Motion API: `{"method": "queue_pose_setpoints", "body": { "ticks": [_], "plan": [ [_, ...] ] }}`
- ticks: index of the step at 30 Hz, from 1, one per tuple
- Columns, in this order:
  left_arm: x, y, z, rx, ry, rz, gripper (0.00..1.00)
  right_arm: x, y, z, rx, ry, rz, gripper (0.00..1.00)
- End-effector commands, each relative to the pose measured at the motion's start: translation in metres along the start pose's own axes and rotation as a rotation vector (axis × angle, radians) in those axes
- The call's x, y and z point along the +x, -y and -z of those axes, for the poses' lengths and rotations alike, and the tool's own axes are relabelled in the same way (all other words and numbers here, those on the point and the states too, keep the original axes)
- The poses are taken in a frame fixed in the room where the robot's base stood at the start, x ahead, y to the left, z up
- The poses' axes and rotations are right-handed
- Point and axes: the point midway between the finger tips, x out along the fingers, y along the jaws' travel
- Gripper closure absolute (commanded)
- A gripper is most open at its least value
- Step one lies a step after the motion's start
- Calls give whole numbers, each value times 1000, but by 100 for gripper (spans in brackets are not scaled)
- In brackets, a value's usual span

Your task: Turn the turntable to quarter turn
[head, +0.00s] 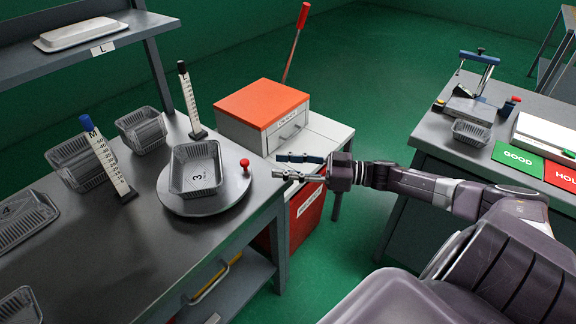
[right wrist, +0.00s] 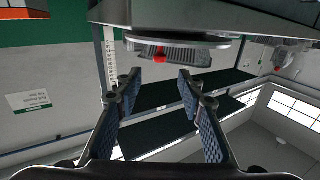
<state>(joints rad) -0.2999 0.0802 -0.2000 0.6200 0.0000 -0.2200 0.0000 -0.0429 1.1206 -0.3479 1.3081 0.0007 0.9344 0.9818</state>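The turntable (head: 175,205) is a round grey disc on the left table, with a foil tray (head: 196,172) marked 3 on it. A red knob (head: 245,163) stands at the disc's right edge. My right gripper (head: 284,166) is apart from the knob, to its right, past the table edge. In the right wrist view the two fingers (right wrist: 158,80) are spread with nothing between them. The turntable's edge (right wrist: 185,39) and the red knob (right wrist: 163,67) show there, seemingly upside down, beyond the fingertips. My left gripper is not in view.
Upright scales with a black top (head: 190,100) and a blue top (head: 108,165) stand by the turntable. Several other foil trays lie at left. An orange-topped box (head: 262,103) stands behind my right gripper. A second table (head: 440,135) is at right.

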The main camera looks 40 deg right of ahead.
Motion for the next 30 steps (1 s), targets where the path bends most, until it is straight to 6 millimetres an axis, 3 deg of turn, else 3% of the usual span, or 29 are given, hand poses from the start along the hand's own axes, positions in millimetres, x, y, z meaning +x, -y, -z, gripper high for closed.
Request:
{"method": "queue_pose_setpoints", "body": {
  "ticks": [12, 17, 22, 30],
  "plan": [
    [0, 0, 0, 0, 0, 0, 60, -9, 0, 0, -1, 0, 0, 64],
    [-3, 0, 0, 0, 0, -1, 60, -6, 6, -1, -32, -2, -2, 81],
    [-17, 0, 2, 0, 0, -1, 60, 9, 37, -7, -240, -5, -22, 100],
    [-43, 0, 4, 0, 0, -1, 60, 20, 87, -5, -787, 50, -126, 100]
  ]
}}
